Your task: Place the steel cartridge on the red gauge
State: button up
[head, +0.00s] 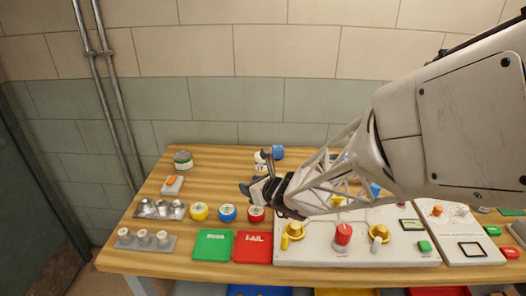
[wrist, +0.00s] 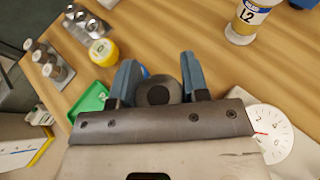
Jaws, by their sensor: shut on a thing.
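My gripper (wrist: 160,84) has its two blue fingers shut on a grey round part with a dark centre, the steel cartridge (wrist: 159,93), seen end-on in the wrist view. In the head view my gripper (head: 257,187) is above the table, behind the red gauge (head: 256,214); the cartridge is hard to make out there. The red gauge stands upright to the right of the blue gauge (head: 228,213) and yellow gauge (head: 199,211). In the wrist view I cannot make out the red gauge; the gripper hides that area.
A bottle marked L2 (wrist: 247,18) stands behind the gripper. Green tray (head: 213,244) and red tray (head: 253,246) lie in front of the gauges. A control panel (head: 310,244) is right. Two racks (head: 125,210) (head: 126,244) are left. A white dial (wrist: 272,140) shows lower right.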

jog(key=shift+f, duration=2.05)
jog(key=shift+f, duration=0.1)
jog(key=o, duration=1.1)
jog(key=shift+v, duration=6.05)
